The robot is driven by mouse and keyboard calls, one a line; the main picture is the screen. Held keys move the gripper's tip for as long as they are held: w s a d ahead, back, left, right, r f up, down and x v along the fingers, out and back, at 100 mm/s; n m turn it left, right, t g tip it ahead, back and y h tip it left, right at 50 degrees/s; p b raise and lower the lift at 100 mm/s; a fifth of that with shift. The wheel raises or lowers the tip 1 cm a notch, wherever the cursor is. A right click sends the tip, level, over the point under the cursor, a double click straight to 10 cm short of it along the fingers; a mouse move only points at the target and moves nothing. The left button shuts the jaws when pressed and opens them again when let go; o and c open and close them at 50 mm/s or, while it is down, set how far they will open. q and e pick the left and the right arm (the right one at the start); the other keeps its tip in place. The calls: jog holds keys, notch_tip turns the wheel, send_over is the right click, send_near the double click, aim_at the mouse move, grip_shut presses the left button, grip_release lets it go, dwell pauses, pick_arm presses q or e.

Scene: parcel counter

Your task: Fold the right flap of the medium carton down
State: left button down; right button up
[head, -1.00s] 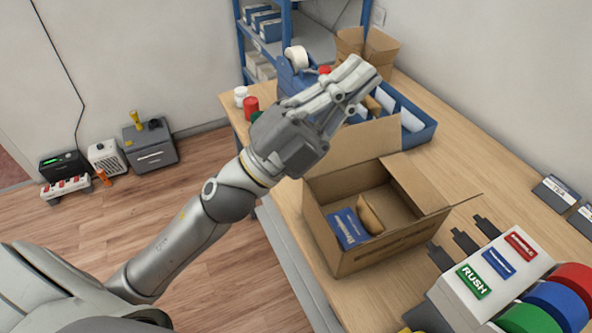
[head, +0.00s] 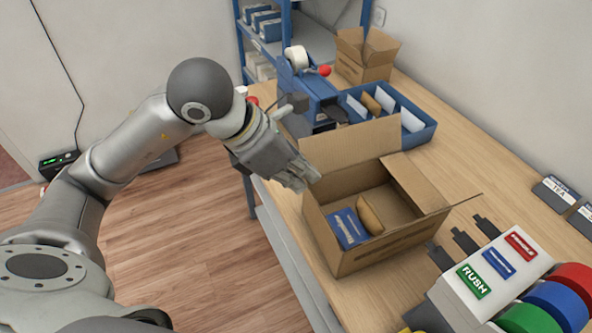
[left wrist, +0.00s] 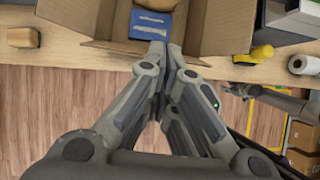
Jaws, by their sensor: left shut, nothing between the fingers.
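The medium carton (head: 372,252) stands open on the counter, with a blue box (head: 348,228) and a tan item (head: 370,214) inside.
A blue tray (head: 420,136), a tape dispenser (head: 308,88) and a smaller open carton (head: 364,62) stand behind. A stamp holder with a RUSH label (head: 474,282) and coloured rolls (head: 556,302) are at the near right.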

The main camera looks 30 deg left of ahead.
pick_arm(q)
jog(key=x, duration=0.3)
jog(key=b+x, duration=0.1)
jog(key=x, duration=0.1)
jog(key=a+b+x, duration=0.1)
jog(key=x, duration=0.2)
jog(key=shift+f, duration=0.55)
jog(key=w+d+f+b, duration=0.3)
jog(key=w+f+b, duration=0.1)
jog(key=b, duration=0.1)
jog(key=shift+w+d+y, duration=0.25)
jog(key=shift+y, duration=0.05)
jog(key=shift+s, duration=0.1)
